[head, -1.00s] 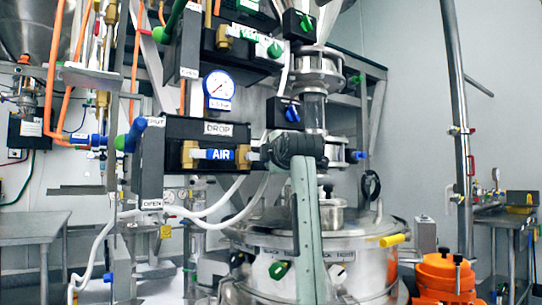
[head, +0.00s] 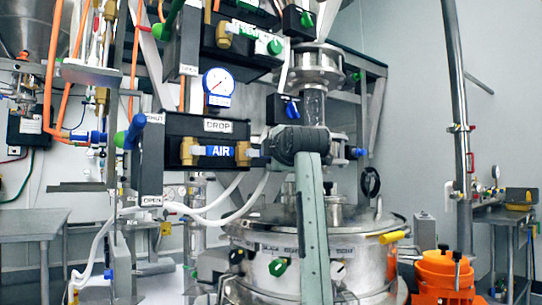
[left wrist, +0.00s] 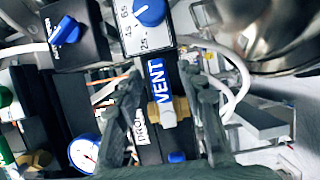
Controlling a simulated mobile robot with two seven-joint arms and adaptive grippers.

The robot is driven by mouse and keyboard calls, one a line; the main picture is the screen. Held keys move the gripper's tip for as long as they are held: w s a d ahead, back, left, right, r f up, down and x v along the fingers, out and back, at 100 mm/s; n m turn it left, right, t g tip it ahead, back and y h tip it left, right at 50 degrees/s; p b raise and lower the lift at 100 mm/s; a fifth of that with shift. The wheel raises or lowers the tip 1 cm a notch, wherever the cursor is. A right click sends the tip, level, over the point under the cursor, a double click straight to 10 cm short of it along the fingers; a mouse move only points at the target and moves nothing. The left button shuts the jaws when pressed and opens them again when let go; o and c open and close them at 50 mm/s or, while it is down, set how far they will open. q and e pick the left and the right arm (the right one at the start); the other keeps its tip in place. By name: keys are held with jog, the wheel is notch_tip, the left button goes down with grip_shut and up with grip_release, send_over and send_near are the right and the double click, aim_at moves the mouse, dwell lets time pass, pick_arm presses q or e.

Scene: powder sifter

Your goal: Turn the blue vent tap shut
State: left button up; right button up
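My left gripper (left wrist: 165,105) is open, with one dark finger on each side of the tap. In the head view my left gripper (head: 292,143) is a dark shape right of the blue AIR tap (head: 220,151). The vent tap does not show there; it appears hidden behind my gripper. My right gripper is in no view.
A black box with a blue knob (head: 291,109) is just above my gripper. A pressure gauge (head: 219,82) is at upper left. White hoses (head: 215,218) loop below the panel. A steel vessel (head: 345,250) stands below, with an orange container (head: 440,277) to its right.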

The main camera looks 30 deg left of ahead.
pick_arm(q)
jog(key=v, duration=1)
jog(key=shift+s, duration=0.1)
